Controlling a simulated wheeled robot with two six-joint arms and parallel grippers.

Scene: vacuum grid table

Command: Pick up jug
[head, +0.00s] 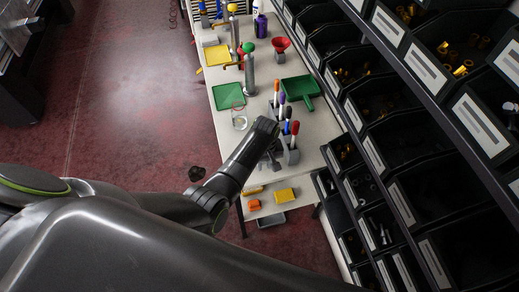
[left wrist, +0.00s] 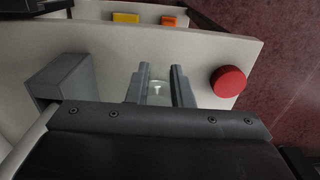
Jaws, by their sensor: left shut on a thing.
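My left gripper (head: 270,160) reaches over the near end of the white table, beside the grey marker holder. In the left wrist view its two grey fingers (left wrist: 158,86) are close together, shut on a small clear thing, which I take for the jug (left wrist: 158,89). Only a pale, see-through part with a white mark shows between the fingers; the rest is hidden by the gripper. I cannot tell whether it touches the table. My right gripper is in neither view.
The grey marker holder (head: 291,155) stands close to the right of my left gripper. A red round thing (left wrist: 229,81) is near the table edge. A clear vessel (head: 240,121), a green tray (head: 228,96) and a green dustpan (head: 298,91) stand farther back. Black bins (head: 400,140) line the right.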

